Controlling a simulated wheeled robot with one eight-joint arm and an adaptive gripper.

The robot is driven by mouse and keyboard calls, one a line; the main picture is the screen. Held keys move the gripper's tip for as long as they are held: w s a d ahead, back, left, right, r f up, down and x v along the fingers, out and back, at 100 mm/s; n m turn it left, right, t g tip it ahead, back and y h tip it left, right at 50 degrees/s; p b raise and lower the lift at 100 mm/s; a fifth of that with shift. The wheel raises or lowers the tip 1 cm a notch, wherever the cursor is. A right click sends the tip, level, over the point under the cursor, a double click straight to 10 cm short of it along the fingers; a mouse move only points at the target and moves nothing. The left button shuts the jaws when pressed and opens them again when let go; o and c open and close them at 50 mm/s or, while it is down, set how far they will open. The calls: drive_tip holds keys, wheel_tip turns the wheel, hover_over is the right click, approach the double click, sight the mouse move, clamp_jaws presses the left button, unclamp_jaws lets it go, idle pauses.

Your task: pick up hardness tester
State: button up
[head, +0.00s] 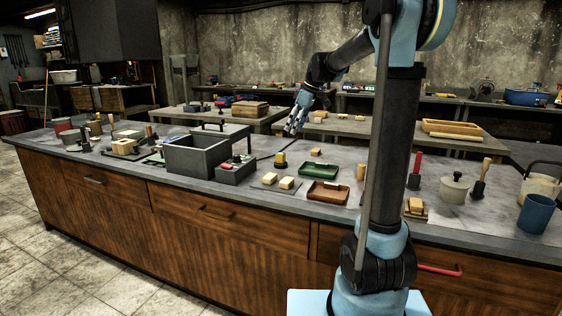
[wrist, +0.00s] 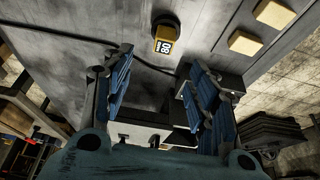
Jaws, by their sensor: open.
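My gripper (head: 292,128) is above the bench, up and a little right of the device in the head view. In the wrist view my gripper (wrist: 155,78) has its two blue fingers spread wide, with nothing held between them.
A grey open box (head: 196,160) and a smaller grey box (head: 236,172) stand left of the device. A green tray (head: 316,168), a brown tray (head: 328,194) and pale yellow blocks (head: 287,183) lie right and in front. A dark cable crosses the bench nearby.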

sight(281, 153)
drive_tip(key=x, duration=0.9)
drive_tip(key=shift+a+f, duration=0.3)
drive_tip(key=shift+f, duration=0.05)
drive_tip(key=shift+s+x, duration=0.2)
drive_tip(key=shift+x, duration=1.1)
drive_tip(key=shift+s+x, duration=0.15)
drive_tip(key=shift+x, duration=1.15)
drive_tip(key=shift+a, duration=0.15)
clamp_jaws()
